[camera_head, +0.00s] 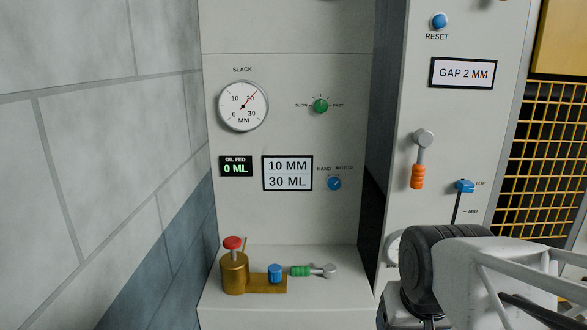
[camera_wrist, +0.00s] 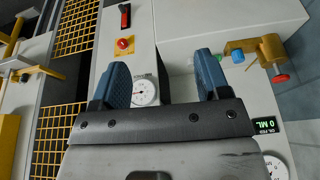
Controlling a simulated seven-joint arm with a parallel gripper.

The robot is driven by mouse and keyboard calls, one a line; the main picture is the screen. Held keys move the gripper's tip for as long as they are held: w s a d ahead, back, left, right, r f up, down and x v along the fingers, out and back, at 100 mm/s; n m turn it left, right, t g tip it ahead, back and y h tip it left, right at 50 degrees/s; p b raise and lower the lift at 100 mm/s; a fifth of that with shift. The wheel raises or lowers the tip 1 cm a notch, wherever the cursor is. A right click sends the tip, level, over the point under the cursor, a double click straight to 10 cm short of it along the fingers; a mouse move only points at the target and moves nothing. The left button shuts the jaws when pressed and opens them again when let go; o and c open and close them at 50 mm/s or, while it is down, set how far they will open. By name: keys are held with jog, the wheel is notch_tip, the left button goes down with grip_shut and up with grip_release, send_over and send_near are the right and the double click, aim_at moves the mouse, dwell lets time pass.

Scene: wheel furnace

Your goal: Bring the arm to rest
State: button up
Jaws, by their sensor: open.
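My gripper (camera_wrist: 163,75) shows in the wrist view with its two blue fingers wide apart and nothing between them. A white panel with a small round dial (camera_wrist: 146,92) lies beyond the fingers; I see no contact. In the head view part of my arm (camera_head: 490,265) fills the lower right corner, and the fingers do not show there.
The brass oil pot (camera_head: 235,272) with a red knob stands on a ledge beside a blue cap (camera_head: 275,273) and a green-handled lever (camera_head: 302,271). An orange-handled lever (camera_head: 418,176) hangs on the right panel. A yellow mesh guard (camera_head: 550,150) is at far right.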

jog(key=shift+g, duration=0.6)
jog(key=s, duration=0.4)
jog(key=shift+d+f, duration=0.15)
jog(key=shift+d, duration=0.1)
jog(key=shift+c, duration=0.3)
